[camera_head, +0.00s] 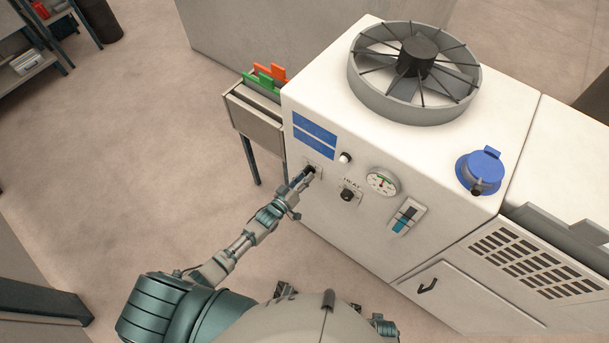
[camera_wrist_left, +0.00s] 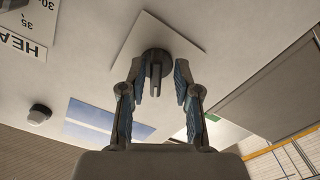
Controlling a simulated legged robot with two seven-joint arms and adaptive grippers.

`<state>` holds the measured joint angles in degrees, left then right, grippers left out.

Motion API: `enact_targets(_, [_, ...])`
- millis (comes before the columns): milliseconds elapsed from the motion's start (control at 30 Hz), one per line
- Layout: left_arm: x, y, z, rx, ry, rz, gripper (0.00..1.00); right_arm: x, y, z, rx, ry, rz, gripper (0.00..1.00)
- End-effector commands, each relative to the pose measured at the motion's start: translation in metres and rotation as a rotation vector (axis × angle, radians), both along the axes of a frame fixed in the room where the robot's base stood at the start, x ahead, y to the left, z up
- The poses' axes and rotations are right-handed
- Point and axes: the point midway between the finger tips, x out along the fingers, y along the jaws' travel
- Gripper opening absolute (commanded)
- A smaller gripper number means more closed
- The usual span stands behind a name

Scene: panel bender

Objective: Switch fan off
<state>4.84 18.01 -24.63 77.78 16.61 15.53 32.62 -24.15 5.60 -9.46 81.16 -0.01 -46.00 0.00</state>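A round fan (camera_head: 414,72) in a grey ring sits on top of the white machine (camera_head: 330,80). A dark rotary knob (camera_wrist_left: 156,66) stands on a light square plate (camera_wrist_left: 172,36) on the machine's front, and its ridge points towards me in the left wrist view. My left gripper (camera_head: 308,172) is at this knob. In the left wrist view my left gripper (camera_wrist_left: 160,78) has its fingers apart, one on each side of the knob's ridge, with visible gaps. In the head view the gripper mostly hides the knob. My right gripper is not clearly visible.
A second dark knob (camera_head: 347,195), a white button (camera_head: 345,158), a gauge (camera_head: 382,182) and a blue level indicator (camera_head: 405,217) are to the right on the front. Blue panels (camera_head: 314,136) are above. A bin with coloured folders (camera_head: 254,112) stands left.

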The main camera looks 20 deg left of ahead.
Motion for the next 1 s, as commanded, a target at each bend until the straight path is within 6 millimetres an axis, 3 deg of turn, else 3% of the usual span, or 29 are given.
enact_targets(367, [-0.003,0.003,0.007,-0.002,-0.015,0.002,0.38,0.004,0.002,0.002,0.003,-0.006,0.000,0.40])
enact_targets(800, [-0.087,0.033,0.005,-0.001,-0.009,0.001,0.38,0.002,0.001,0.001,0.002,-0.003,0.000,0.40])
enact_targets(1000, [-0.107,0.041,0.005,-0.003,-0.010,0.000,0.38,0.002,0.001,0.001,0.002,-0.003,0.000,0.40])
